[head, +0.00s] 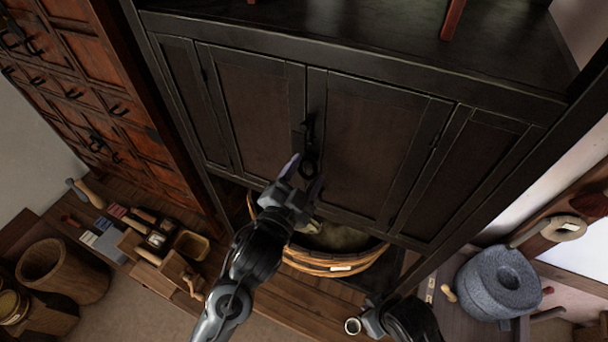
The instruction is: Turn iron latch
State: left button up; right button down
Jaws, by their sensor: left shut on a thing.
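The iron latch (309,132) is a dark piece on the seam between the two middle doors of the dark wooden cabinet (375,148). A dark ring or handle hangs at its lower end. My left gripper (305,170) reaches up from below, with its fingers at the lower end of the latch. The fingers are shut on the dark iron there; the exact contact is small and hard to see. The cabinet doors look closed. My right arm shows only in part at the bottom, and its fingers are not clear.
A grey stone quern (498,282) sits at the lower right. Small tools and boxes (150,238) lie on the boards at the left, near a drawer chest (105,75).

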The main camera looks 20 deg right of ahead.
pick_arm(q)
jog(key=m+b, duration=0.1)
jog(key=m, duration=0.2)
jog(key=shift+f, duration=0.15)
jog(key=m+b, duration=0.2)
jog(key=shift+m, duration=0.4)
jog(key=shift+m+b, duration=1.6)
jog(key=shift+m, duration=0.6)
jog(key=o, duration=1)
jog(key=shift+o, duration=0.2)
jog(key=shift+s+a, duration=0.1)
jog(key=shift+a, duration=0.05)
